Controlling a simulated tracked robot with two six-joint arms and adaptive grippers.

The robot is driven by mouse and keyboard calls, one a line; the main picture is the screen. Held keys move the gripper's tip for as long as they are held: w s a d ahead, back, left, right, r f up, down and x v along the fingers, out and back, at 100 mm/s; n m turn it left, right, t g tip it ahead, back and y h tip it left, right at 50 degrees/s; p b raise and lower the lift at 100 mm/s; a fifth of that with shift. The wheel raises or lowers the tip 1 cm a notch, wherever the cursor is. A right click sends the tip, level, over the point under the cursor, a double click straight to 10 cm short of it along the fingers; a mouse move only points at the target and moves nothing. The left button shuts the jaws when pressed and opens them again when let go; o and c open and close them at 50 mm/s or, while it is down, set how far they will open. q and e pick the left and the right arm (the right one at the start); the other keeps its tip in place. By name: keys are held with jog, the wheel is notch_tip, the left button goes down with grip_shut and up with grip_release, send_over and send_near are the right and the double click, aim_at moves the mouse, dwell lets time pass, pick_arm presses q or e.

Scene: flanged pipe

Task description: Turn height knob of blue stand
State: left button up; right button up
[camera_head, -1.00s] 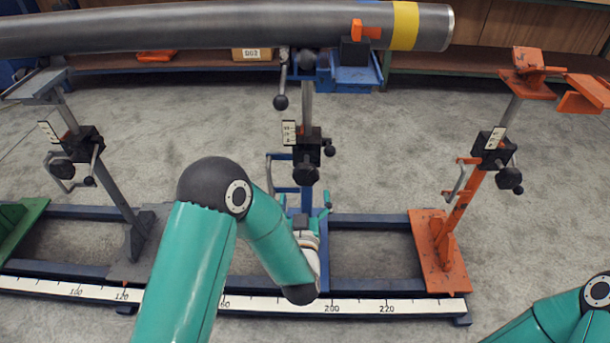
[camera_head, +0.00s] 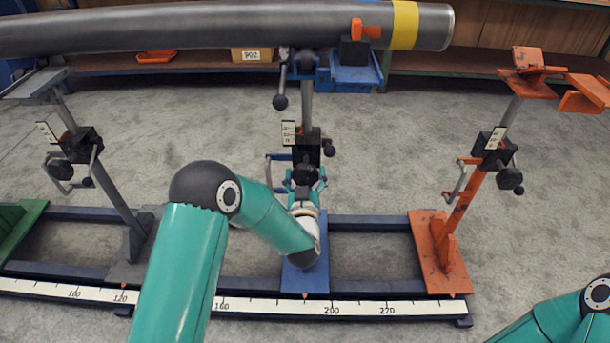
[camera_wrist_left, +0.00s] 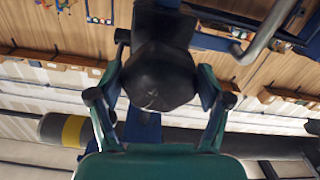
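The blue stand (camera_head: 306,262) stands in the middle of the rail, with a black clamp block (camera_head: 307,142) on its grey post. Its round black height knob (camera_head: 305,174) faces me on the front of that block. My left gripper (camera_head: 306,184) is at the knob, with a finger on either side. In the left wrist view the faceted black knob (camera_wrist_left: 160,78) sits between the spread green fingers of my left gripper (camera_wrist_left: 160,85). The fingers look open around it; firm contact cannot be made out. My right gripper is out of view.
A large grey pipe (camera_head: 200,30) with a yellow band lies across the top. An orange stand (camera_head: 438,255) is to the right and a grey stand (camera_head: 140,240) to the left. A ruled rail (camera_head: 390,308) runs along the front. A black ball-ended handle (camera_head: 280,101) hangs above the block.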

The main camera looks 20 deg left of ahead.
pick_arm(q)
jog(key=c, duration=0.6)
jog(key=shift+f+n+b, duration=0.15)
jog(key=shift+n+b, duration=0.45)
jog(key=shift+b, duration=0.3)
jog(key=n+b, duration=0.4)
jog(key=b, duration=0.1)
jog(key=n+b, duration=0.3)
jog(key=b, duration=0.2)
jog(key=shift+a+f+n+b, duration=0.15)
jog(key=shift+n+b, duration=1.15)
jog(key=shift+a, duration=0.1)
jog(key=o, duration=0.9)
jog(key=shift+o, duration=1.2)
jog(key=shift+r, duration=0.2)
